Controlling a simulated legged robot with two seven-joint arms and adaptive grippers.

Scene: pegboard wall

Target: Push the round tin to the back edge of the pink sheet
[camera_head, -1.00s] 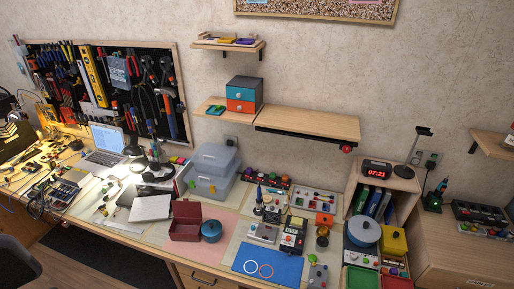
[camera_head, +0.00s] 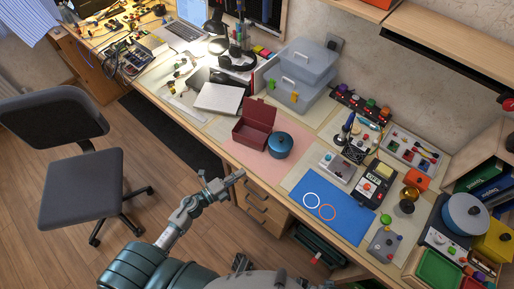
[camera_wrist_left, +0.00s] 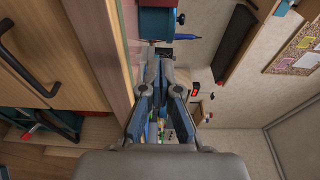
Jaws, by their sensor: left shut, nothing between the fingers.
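The round tin (camera_head: 280,145) is blue with a small knob on its lid. It stands on the pink sheet (camera_head: 243,158), just right of a dark red open box. In the left wrist view the tin (camera_wrist_left: 155,22) is at the top, ahead of the fingers. My left gripper (camera_head: 238,177) is shut and empty, at the front edge of the desk, apart from the tin and in front of it to the left. Its fingertips (camera_wrist_left: 164,58) also show in the wrist view. My right gripper is not in view.
The dark red box (camera_head: 254,124) takes up the sheet's left part. Stacked grey bins (camera_head: 302,75) stand behind. A blue mat (camera_head: 330,206) with two rings lies to the right. The sheet's front part is bare. An office chair (camera_head: 82,185) stands on the floor at left.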

